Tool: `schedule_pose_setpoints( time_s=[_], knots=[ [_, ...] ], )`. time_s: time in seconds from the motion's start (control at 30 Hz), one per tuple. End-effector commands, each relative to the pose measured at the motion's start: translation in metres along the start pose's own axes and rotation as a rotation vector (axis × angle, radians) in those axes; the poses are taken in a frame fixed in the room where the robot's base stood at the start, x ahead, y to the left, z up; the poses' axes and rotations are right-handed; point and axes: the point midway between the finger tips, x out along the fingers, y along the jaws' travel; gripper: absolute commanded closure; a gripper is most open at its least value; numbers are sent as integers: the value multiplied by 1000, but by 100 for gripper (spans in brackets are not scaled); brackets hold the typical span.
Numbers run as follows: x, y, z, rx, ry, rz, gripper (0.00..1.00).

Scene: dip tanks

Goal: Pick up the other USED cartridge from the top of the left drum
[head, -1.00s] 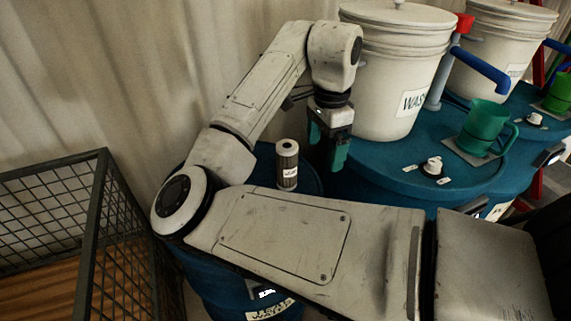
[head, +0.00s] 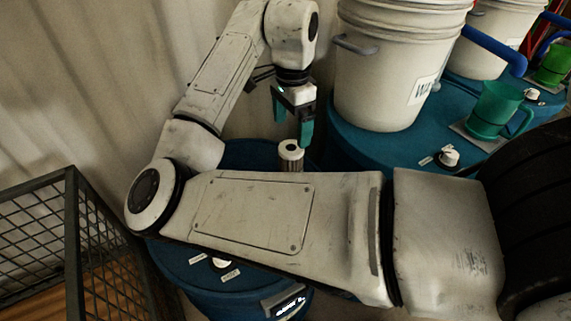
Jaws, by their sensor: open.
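The cartridge (head: 291,154) stands upright on top of the left blue drum (head: 245,152). It has a pale cap with a dark centre hole and a ribbed body, whose lower part is hidden behind my arm. Its label is not visible now. My gripper (head: 293,125) points down with its green fingers apart and empty. The fingertips are just above the cartridge and a little behind or beside it; the exact depth offset is hard to tell. My forearm covers the middle of the drum top.
A white bucket (head: 385,75) stands on the blue drum to the right, close to my gripper. A green mug (head: 492,110) and a white knob (head: 449,156) are further right. A wire-mesh crate (head: 72,220) stands at the left. A corrugated wall (head: 90,80) is behind.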

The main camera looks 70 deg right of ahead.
Motion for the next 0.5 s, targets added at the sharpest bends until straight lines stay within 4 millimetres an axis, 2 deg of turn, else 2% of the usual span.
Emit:
schedule_pose_setpoints(
  time_s=[0.03, 0.2, 0.5],
  knots=[
    [10, 1, 0, -2, 3, 5, 6],
    [32, 0, 0, -2, 1, 2, 6],
    [55, 0, 0, -2, -1, 3, 6]
  ],
)
